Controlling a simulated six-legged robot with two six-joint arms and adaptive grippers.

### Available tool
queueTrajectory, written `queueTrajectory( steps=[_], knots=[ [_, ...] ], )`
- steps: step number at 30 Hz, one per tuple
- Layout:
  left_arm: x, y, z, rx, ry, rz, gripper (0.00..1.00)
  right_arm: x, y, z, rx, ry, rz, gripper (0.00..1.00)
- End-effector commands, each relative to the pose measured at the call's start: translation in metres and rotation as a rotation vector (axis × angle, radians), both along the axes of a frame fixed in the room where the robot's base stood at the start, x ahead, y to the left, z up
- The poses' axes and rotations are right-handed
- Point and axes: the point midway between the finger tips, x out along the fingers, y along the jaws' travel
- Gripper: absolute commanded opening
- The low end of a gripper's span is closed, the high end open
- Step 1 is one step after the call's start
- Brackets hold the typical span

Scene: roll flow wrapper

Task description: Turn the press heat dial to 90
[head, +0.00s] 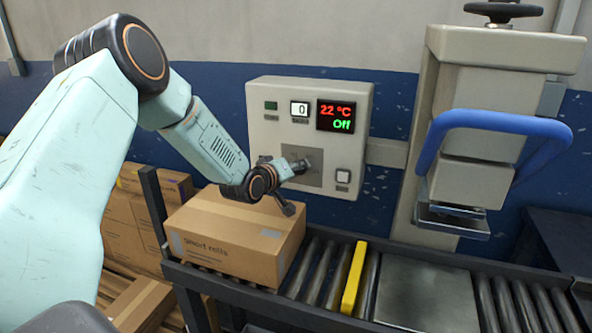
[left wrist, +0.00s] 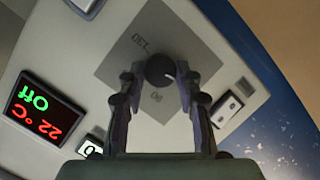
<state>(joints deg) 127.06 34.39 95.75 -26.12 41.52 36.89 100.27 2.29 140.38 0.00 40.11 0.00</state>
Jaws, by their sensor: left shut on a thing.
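The press heat dial (left wrist: 160,70) is a dark round knob with a small white mark, on a grey square plate (left wrist: 128,66) printed with numbers. The plate also shows in the head view (head: 309,178) on the beige control box (head: 264,88). My left gripper (left wrist: 159,80) has its two fingers on either side of the dial and is shut on it. In the head view the gripper (head: 293,184) reaches the plate and mostly hides the dial. The display (head: 336,116) reads 22 °C in red and Off in green. My right gripper is out of view.
A carton marked Smart rolls (head: 232,240) sits on the roller conveyor (head: 487,298) below the box. A yellow bar (head: 354,277) crosses the rollers. The press (head: 483,95) with its blue handle (head: 490,117) stands right. A white button (head: 343,176) is beside the plate.

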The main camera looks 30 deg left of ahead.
Motion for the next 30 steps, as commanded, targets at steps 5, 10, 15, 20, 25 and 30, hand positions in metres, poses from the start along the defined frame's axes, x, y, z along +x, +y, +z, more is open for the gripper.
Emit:
queueTrajectory(
  steps=[5, 10, 15, 20, 25, 30],
  knots=[
    [0.000, -0.002, 0.000, 0.002, -0.001, -0.004, 0.08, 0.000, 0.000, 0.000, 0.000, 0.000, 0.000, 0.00],
    [0.000, -0.002, 0.001, 0.004, 0.000, -0.004, 0.03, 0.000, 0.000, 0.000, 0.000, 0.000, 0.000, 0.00],
    [0.000, -0.002, 0.002, 0.033, 0.007, -0.006, 0.03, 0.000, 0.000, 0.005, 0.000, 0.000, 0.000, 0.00],
    [0.000, -0.003, 0.003, 0.110, 0.026, -0.005, 0.02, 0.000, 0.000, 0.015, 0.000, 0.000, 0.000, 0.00],
    [0.000, -0.004, 0.004, 0.240, 0.060, -0.007, 0.02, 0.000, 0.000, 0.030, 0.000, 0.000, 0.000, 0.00],
    [0.001, -0.006, 0.005, 0.396, 0.097, -0.007, 0.02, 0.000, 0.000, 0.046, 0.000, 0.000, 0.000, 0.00]
  ],
)
